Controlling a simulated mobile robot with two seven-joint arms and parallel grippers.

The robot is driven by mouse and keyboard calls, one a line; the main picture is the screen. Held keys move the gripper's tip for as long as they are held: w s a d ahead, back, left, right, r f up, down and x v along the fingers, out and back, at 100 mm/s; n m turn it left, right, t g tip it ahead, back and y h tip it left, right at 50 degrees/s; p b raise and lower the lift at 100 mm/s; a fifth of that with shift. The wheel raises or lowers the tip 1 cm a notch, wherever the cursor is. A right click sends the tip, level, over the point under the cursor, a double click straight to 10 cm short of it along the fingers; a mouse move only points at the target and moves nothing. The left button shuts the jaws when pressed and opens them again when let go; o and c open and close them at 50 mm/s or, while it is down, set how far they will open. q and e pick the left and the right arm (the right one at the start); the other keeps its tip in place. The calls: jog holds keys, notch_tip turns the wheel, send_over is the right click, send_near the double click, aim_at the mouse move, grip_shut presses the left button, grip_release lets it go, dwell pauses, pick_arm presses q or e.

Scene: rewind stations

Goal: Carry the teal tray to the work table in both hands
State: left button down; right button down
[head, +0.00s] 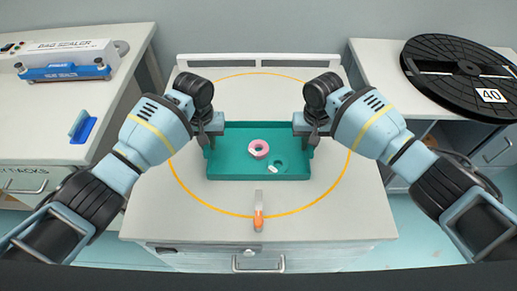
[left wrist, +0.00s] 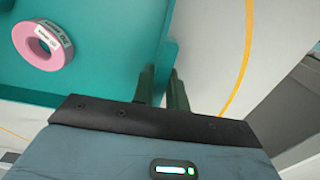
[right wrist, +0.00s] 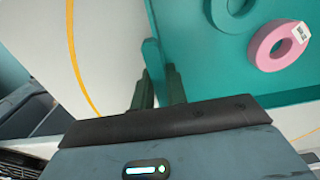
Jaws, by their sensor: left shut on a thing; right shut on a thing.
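The teal tray (head: 228,168) is over the pale work table (head: 160,222), inside its yellow ring. A pink roll (head: 258,149) with a white label lies in it, beside a round teal shape (head: 283,166) and a small white piece (head: 273,169). My left gripper (head: 208,137) is shut on the tray's left wall; the left wrist view shows its fingers (left wrist: 161,88) on either side of the rim. My right gripper (head: 313,137) is shut on the right wall, as the right wrist view shows (right wrist: 157,86). The tray looks level; I cannot tell whether it touches the tabletop.
An orange-and-clear tool (head: 258,212) lies on the table in front of the tray. A left counter holds a bag sealer (head: 64,70) and a blue holder (head: 83,127). A black reel (head: 465,75) marked 40 lies on the right counter.

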pick_arm(q)
jog(key=shift+r, duration=0.1)
